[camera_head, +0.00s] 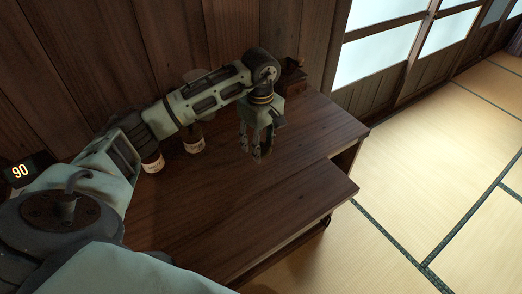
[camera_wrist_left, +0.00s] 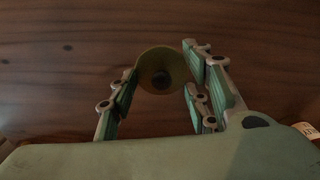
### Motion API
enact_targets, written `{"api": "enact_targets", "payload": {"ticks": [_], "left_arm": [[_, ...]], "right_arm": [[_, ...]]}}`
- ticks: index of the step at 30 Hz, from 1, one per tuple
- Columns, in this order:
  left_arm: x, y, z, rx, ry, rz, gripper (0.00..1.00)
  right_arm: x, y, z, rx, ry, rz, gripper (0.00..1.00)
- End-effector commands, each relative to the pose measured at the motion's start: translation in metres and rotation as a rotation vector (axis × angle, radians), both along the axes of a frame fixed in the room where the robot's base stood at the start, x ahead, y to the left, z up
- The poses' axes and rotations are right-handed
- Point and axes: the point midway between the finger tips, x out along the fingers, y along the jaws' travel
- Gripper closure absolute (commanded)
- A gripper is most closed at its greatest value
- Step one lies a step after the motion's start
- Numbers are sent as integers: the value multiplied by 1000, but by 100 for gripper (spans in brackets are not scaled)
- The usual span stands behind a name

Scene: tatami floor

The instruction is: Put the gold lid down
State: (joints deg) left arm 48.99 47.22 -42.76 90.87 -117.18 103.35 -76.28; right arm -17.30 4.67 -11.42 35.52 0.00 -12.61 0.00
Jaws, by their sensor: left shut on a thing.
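My left gripper (camera_head: 258,148) points down over the dark wooden shelf top (camera_head: 310,135) in the head view. In the left wrist view, the round gold lid (camera_wrist_left: 148,57) with a dark knob in its middle sits between the fingers of my left gripper (camera_wrist_left: 161,72). The gripper is shut on the lid. Wood grain shows behind the lid; I cannot tell whether the lid touches the wood. In the head view the lid is hardly distinguishable between the dark fingertips. My right gripper is not in view.
Two jars with pale labels (camera_head: 153,163) (camera_head: 194,143) stand at the back left, partly behind my left arm. A dark wooden object (camera_head: 292,74) stands at the back corner. The shelf top right of the gripper is clear.

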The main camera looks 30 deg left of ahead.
Motion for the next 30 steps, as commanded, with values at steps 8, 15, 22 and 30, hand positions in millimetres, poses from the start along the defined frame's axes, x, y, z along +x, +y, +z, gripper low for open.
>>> {"api": "enact_targets", "payload": {"ticks": [8, 15, 22, 30], "left_arm": [[-1, -1, -35, -2, 5, 0, 73], [0, -1, -39, -1, -1, 0, 73], [0, -1, -42, -1, 0, 0, 50], [0, -1, -42, -1, 1, 0, 37]], "right_arm": [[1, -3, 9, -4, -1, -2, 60], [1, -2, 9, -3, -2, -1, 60], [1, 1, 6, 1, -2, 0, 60], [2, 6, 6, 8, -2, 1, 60]]}}
